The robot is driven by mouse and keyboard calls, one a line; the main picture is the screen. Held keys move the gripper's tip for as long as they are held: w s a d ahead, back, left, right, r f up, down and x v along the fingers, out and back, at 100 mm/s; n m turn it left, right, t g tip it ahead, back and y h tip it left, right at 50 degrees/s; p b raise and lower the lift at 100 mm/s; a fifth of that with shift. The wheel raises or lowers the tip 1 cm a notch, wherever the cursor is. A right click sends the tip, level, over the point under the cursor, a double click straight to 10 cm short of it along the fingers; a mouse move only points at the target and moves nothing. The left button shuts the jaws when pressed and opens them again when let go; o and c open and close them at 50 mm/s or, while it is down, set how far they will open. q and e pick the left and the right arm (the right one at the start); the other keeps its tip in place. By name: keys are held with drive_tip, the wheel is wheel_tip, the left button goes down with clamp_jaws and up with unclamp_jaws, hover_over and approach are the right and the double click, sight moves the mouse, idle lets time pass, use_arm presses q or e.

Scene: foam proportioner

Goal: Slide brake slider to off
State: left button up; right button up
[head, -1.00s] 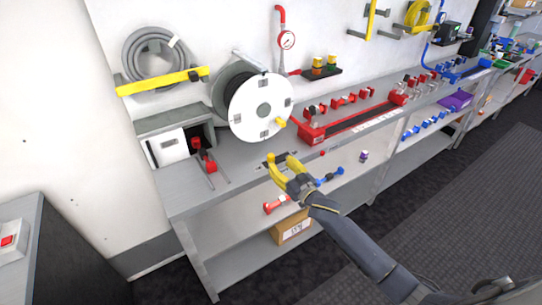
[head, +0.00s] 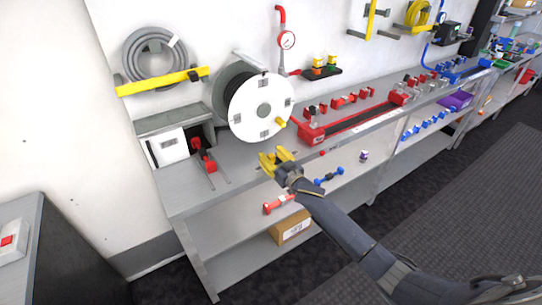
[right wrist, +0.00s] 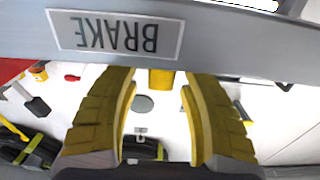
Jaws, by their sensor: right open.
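My right gripper (head: 274,162), with yellow fingers, is open at the front edge of the bench, in front of the hose reel (head: 262,108). In the right wrist view its two fingers (right wrist: 160,110) are apart, with nothing held between them. An upside-down BRAKE label (right wrist: 117,35) is on the grey panel just beyond the fingertips. A yellow piece (right wrist: 160,78) shows between the fingers at the panel's edge; I cannot tell whether it is the brake slider or the reel's handle. In the head view the gripper covers the slider's area. My left gripper is not in view.
The reel has a yellow handle (head: 281,123). A red-fitted black trough (head: 350,118) is to the right on the bench. A white box (head: 168,147) and a red tool (head: 203,156) are to the left. Dumbbell-shaped parts (head: 328,176) lie on the lower shelf.

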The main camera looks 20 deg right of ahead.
clamp_jaws()
drive_tip(key=d, duration=0.2)
drive_tip(key=w+d, duration=0.1)
drive_tip(key=d, duration=0.3)
drive_tip(key=shift+w+d, duration=0.1)
drive_tip(key=shift+w, duration=0.3)
unclamp_jaws()
drive_tip(key=shift+s, duration=0.1)
drive_tip(key=v, duration=1.2)
